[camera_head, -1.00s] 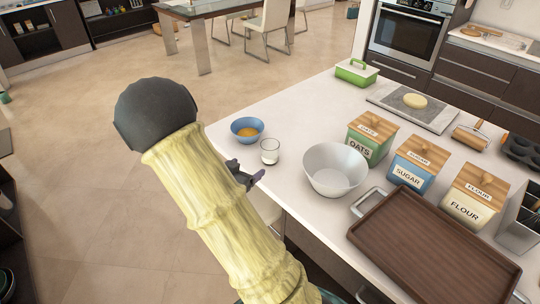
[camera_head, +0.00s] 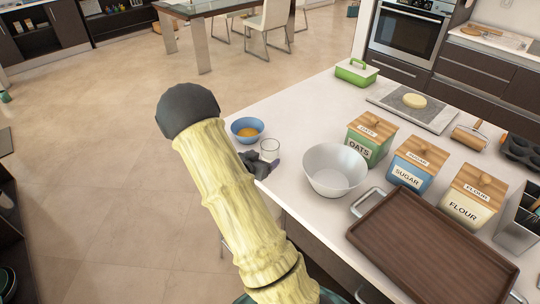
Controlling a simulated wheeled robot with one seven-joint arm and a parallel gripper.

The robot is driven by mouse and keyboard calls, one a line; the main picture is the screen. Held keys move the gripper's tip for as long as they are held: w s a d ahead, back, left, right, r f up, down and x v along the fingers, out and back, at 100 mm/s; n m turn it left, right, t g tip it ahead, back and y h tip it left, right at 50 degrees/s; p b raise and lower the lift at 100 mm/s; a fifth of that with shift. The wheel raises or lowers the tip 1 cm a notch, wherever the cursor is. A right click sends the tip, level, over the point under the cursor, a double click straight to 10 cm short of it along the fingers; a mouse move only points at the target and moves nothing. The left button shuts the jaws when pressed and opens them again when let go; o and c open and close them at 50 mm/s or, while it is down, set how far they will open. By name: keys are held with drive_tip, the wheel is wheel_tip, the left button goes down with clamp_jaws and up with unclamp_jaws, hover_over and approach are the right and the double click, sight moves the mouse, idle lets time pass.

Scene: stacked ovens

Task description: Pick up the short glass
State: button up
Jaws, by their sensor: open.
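The short glass (camera_head: 270,147) stands near the edge of the white counter, just right of the blue bowl. Its round rim and upper part show; its lower part is hidden behind my gripper. My gripper (camera_head: 262,164) is dark and small in view, reaching in from the left over the counter's edge. It is open, with its fingers right at the near side of the glass. I cannot tell whether the glass is between the fingers or only behind them.
The blue bowl (camera_head: 247,128) with orange-yellow contents sits close on the left. A large white bowl (camera_head: 334,170) stands to the right. Counter behind the glass is clear.

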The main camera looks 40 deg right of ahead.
sight(266, 156)
drive_tip(key=x, duration=0.1)
drive_tip(key=p+x, duration=0.1)
drive_tip(key=x, duration=0.2)
drive_tip(key=shift+s+d+r, duration=0.2)
drive_tip(key=shift+d+r, duration=0.1)
drive_tip(key=shift+w+d+f, duration=0.3)
drive_tip(key=shift+d, duration=0.05)
drive_tip(key=shift+c, duration=0.2)
drive_tip(key=c, duration=1.2)
drive_tip(key=shift+r, duration=0.2)
wheel_tip(266, 156, up, 10)
drive_tip(key=shift+f, duration=0.15)
